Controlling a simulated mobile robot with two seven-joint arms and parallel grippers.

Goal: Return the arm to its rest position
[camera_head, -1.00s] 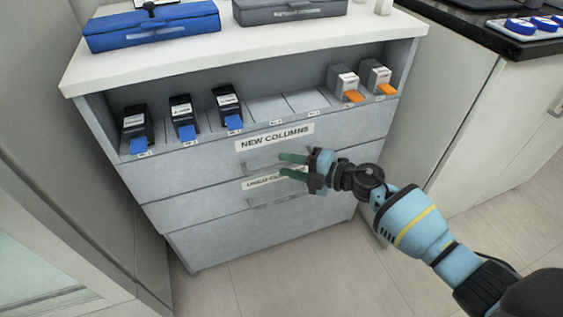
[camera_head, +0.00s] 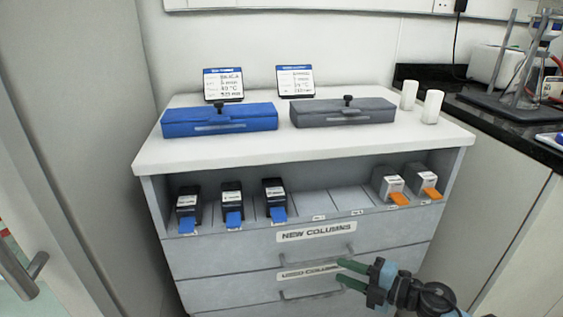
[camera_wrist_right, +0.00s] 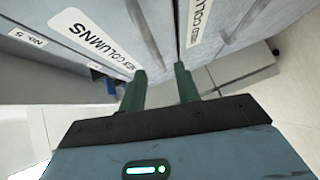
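My right gripper (camera_head: 345,274) is in front of the cabinet's lower drawers in the head view. Its two green fingers point left and stand apart with nothing between them. In the right wrist view the gripper (camera_wrist_right: 160,83) is also open and empty, with the cabinet's drawer fronts beyond its fingertips. The upper drawer (camera_head: 386,234) is labelled NEW COLUMNS and the lower drawer (camera_head: 215,291) carries a partly hidden label; both look shut. I cannot tell whether the fingers touch the lower drawer's handle. My left gripper is not in view.
The open shelf holds three black boxes with blue tabs (camera_head: 232,205) and two grey boxes with orange tabs (camera_head: 389,186), with empty slots (camera_head: 326,202) between. A blue case (camera_head: 190,127), a grey case (camera_head: 330,118) and two white cylinders (camera_head: 432,106) stand on the white top (camera_head: 280,150).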

